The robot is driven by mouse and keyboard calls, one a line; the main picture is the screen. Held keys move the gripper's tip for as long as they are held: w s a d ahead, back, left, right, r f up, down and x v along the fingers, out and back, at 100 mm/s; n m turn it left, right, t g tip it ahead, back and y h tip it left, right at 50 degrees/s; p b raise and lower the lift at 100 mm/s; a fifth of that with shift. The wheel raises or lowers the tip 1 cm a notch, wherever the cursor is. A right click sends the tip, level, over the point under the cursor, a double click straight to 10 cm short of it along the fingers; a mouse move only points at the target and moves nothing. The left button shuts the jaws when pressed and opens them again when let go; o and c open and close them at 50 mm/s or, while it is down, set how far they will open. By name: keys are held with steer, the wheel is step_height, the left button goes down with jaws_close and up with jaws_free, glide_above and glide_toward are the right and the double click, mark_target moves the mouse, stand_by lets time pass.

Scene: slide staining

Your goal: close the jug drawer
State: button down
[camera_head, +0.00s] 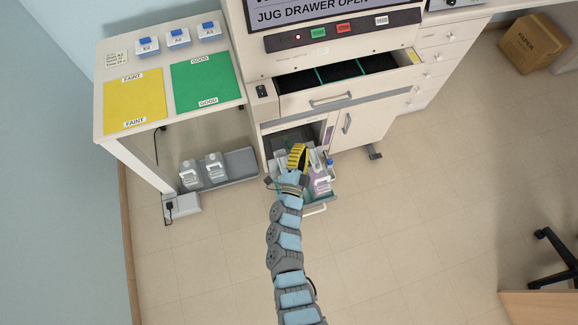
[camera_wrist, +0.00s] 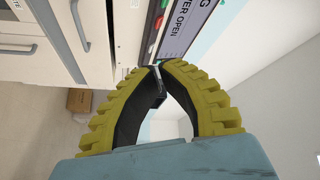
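The jug drawer (camera_head: 331,198) is pulled out low on the white machine in the head view, with a light handle (camera_head: 315,211) at its front. A jug with purplish contents (camera_head: 320,184) and a blue-capped bottle (camera_head: 330,164) stand in it. My gripper (camera_head: 298,150), with yellow ribbed fingers, is above the drawer's left part, near the cabinet opening; my arm hides part of the drawer. The drawer is not clearly seen there. The screen (camera_head: 312,12) reads "JUG DRAWER OPEN".
Above is an open upper drawer (camera_head: 348,94) with dark compartments and a handle. A cabinet door (camera_head: 365,120) is to the right. At left, a side table (camera_head: 118,88) stands over a grey tray (camera_head: 240,162) with two jugs. The floor right of the drawer is clear.

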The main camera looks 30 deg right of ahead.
steer(key=d+f+m+g+y+b, duration=0.25)
steer(key=f+m+b, duration=0.2)
steer(key=f, duration=1.05)
steer(key=d+f+m+g+y+b, duration=0.2)
steer(key=f+m+g+y+b, duration=0.3)
steer(key=f, duration=1.1)
steer(key=w+a+f+m+t+y+b, duration=0.1)
steer(key=f+m+b, duration=0.1)
steer(key=f+b, duration=0.3)
steer(key=w+a+f+m+t+y+b, duration=0.1)
steer(key=w+a+f+m+b, duration=0.1)
steer(key=f+b, duration=0.3)
steer(key=w+a+f+m+t+y+b, duration=0.1)
steer(key=w+f+m+y+b, duration=0.1)
steer(key=f+b, duration=0.4)
steer(key=shift+a+f+m, duration=0.2)
steer(key=shift+f+m, duration=0.55)
steer(key=shift+f, duration=0.85)
steer(key=shift+b+x, duration=1.1)
steer(key=shift+b, duration=0.1)
steer(key=b+x, duration=0.3)
steer(key=shift+w+d+f+b, duration=0.2)
steer(key=shift+w+b, duration=0.3)
steer(key=shift+b, duration=0.3)
